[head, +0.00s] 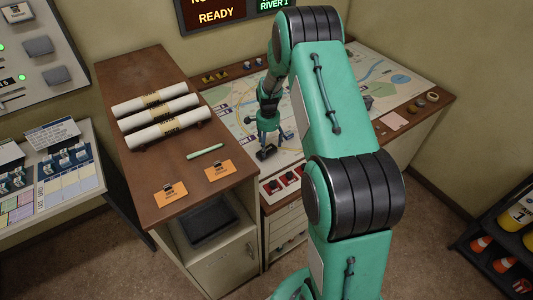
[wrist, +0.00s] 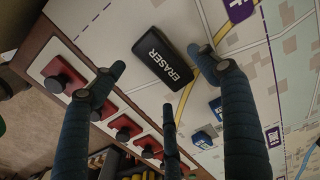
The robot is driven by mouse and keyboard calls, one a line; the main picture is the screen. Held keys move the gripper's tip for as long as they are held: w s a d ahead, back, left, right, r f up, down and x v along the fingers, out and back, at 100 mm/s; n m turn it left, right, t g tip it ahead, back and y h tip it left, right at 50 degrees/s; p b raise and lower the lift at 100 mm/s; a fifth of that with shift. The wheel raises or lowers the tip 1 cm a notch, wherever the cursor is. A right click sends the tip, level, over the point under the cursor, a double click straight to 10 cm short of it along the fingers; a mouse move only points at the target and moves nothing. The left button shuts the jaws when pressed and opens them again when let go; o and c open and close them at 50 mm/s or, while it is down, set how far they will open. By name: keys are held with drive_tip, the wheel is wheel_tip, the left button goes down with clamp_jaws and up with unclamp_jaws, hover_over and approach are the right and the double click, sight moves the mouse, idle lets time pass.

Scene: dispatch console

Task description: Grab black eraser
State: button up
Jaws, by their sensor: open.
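The black eraser (wrist: 155,52), marked ERASER in white, lies on the map surface (wrist: 210,20) near its wooden edge. In the head view the eraser (head: 266,153) shows just below my gripper (head: 268,137). My gripper (wrist: 160,78) has its blue fingers spread, open and empty. In the wrist view the eraser lies between and beyond the fingertips, with one finger on each side and a third below it. I cannot tell whether any fingertip touches it.
Red buttons (wrist: 122,125) line the wooden edge beside the eraser. Small blue blocks (wrist: 202,140) sit on the map nearby. In the head view a wooden cabinet (head: 180,210) to the left carries rolled papers (head: 160,112), a green marker (head: 205,151) and orange cards (head: 171,194).

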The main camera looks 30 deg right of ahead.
sight(268, 151)
drive_tip(key=shift+f, duration=2.4)
drive_tip(key=c, duration=1.3)
